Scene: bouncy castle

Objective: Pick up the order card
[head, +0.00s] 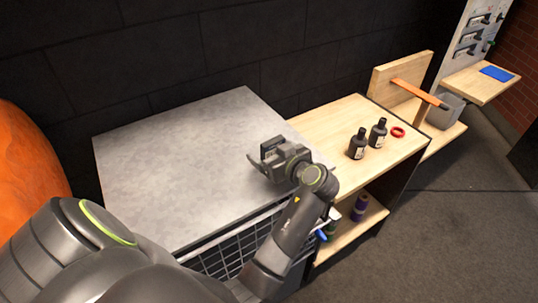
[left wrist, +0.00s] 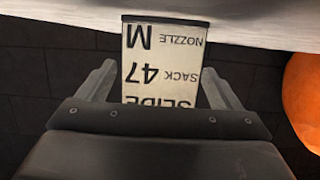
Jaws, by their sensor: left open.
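The order card (left wrist: 160,62) shows in the left wrist view as a cream card with dark upside-down print: "NOZZLE M", "SACK 47" and a partly hidden "SLIDE" line. A thin dark strip runs along its upper edge in that view. My left gripper (head: 261,157) is open over the right part of the grey-topped table (head: 175,150). In the left wrist view its two fingers stand on either side of the card, with visible gaps. The gripper body hides the card's lower part there. I cannot make out the card in the head view. My right gripper is out of view.
A wooden shelf unit to the right holds two black bottles (head: 358,143) (head: 378,132) and a red ring (head: 398,132). Farther right are a grey bin (head: 446,110) and a blue pad (head: 497,73). An orange rounded form (head: 28,175) is at left. Most of the grey top is bare.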

